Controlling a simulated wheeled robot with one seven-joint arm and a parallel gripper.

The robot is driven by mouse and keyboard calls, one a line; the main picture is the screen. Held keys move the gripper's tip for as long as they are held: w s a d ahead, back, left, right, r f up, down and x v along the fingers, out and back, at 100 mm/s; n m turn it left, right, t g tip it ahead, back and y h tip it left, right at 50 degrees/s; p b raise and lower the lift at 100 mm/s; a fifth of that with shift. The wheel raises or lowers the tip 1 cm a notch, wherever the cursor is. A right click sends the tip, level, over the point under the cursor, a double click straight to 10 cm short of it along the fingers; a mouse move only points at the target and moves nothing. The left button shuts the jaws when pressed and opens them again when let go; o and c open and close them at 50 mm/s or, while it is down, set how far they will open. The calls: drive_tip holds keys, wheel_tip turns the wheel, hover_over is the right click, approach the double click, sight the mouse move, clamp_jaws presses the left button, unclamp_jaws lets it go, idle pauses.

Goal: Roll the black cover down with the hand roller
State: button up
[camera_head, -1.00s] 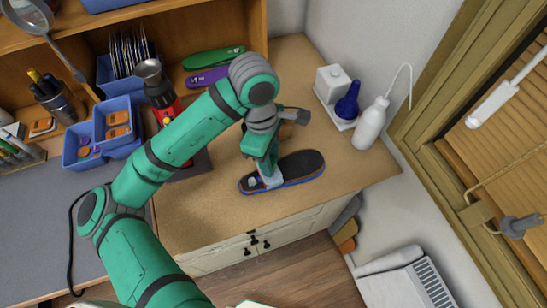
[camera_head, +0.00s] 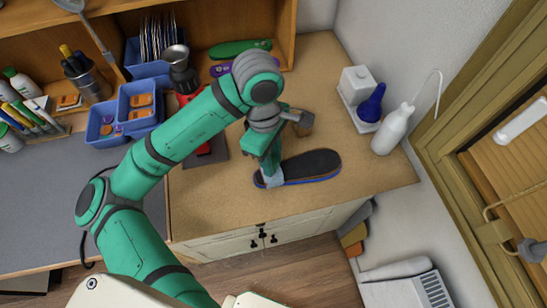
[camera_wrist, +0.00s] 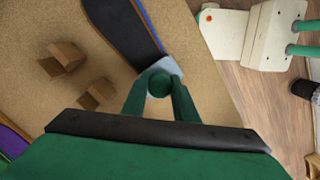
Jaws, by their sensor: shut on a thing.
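My gripper (camera_wrist: 158,95) is shut on the green handle of the hand roller (camera_wrist: 160,68), with a finger on each side. The roller's pale grey head is at the near end of the cover in the wrist view. In the head view the roller (camera_head: 262,181) is at the cover's left end, partly behind my gripper. I cannot tell whether it presses on the cover.
Wooden blocks (camera_wrist: 62,58) stand beside the cover. A white bottle (camera_head: 391,130) and a blue bulb (camera_head: 371,103) stand at the back right by the wall. Blue bins (camera_head: 139,124) and a red-and-black tool (camera_head: 183,80) are left. Right of the cover the worktop is clear.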

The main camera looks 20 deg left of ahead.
drive_tip(key=shift+r, duration=3.5)
